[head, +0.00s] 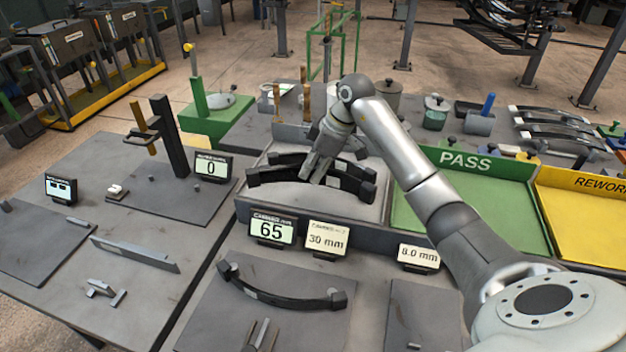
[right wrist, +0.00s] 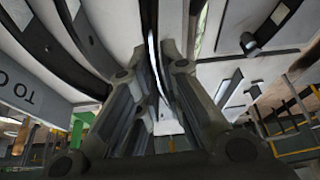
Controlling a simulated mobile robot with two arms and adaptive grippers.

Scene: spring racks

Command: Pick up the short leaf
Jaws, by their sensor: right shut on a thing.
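Dark curved leaves lie in the grey tray in the middle of the head view. The front leaf (head: 283,174) spans most of the tray. A shorter-looking leaf (head: 290,158) lies just behind it, partly hidden by my gripper. My right gripper (head: 316,175) reaches down over the middle of these leaves. In the right wrist view its fingers (right wrist: 163,115) are closed on a dark leaf (right wrist: 148,25) running between them; which of the two it is I cannot clearly tell.
Another leaf (head: 285,301) lies on the front plate below displays reading 65 and 30 mm. The green PASS tray (head: 470,205) and yellow rework tray (head: 585,220) are to the right. Upright posts (head: 306,100) stand behind the leaf tray. A gauge stand (head: 170,135) is at left.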

